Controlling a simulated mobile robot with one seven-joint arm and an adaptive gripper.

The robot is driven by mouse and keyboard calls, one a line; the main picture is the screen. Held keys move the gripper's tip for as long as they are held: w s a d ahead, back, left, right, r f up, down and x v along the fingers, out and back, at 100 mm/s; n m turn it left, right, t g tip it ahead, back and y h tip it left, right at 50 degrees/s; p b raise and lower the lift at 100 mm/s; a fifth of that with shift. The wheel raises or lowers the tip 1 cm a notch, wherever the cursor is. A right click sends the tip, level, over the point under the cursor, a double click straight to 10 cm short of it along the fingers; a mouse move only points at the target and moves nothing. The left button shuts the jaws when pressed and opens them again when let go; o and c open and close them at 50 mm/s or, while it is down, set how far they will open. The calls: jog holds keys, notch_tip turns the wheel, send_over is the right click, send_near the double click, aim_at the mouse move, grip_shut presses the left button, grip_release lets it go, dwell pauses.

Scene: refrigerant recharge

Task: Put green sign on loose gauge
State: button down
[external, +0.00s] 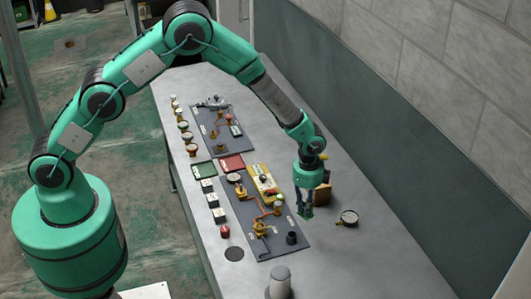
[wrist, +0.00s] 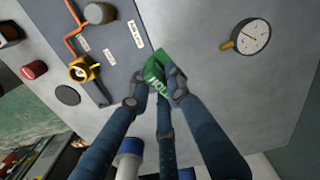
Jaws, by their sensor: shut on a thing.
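My gripper (external: 306,207) is shut on a small green sign (wrist: 153,74) with white lettering. In the wrist view, the sign sits between the fingertips of my gripper (wrist: 157,82), tilted. The loose gauge (external: 348,217), with a round white dial and a brass stem, lies on the grey table to the right of my gripper. In the wrist view the gauge (wrist: 250,37) lies face up at the upper right, apart from the sign, with bare table between them.
A dark panel (external: 244,215) with orange pipes, brass valves and labels lies left of my gripper. A brown block (external: 323,193) stands just behind it. A red knob (external: 225,231) and a grey cylinder (external: 280,282) stand nearer the front. The table right of the panel is mostly clear.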

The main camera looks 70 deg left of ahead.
jog(key=shift+w+d+f+p, duration=0.25)
jog(key=shift+w+d, duration=0.1)
jog(key=shift+w, duration=2.3)
jog(key=shift+w+d+f+p, duration=0.3)
jog(key=shift+w+d, duration=0.1)
jog(key=shift+w, duration=2.2)
jog(key=shift+w+d+f+p, duration=0.25)
jog(key=shift+w+d, duration=0.1)
jog(key=shift+w, duration=2.3)
jog(key=shift+f+p, duration=0.35)
jog(key=shift+f, duration=1.3)
jog(key=shift+f, duration=0.15)
jog(key=c, duration=2)
grip_release()
jog(key=o, duration=0.4)
jog(key=shift+c, duration=0.2)
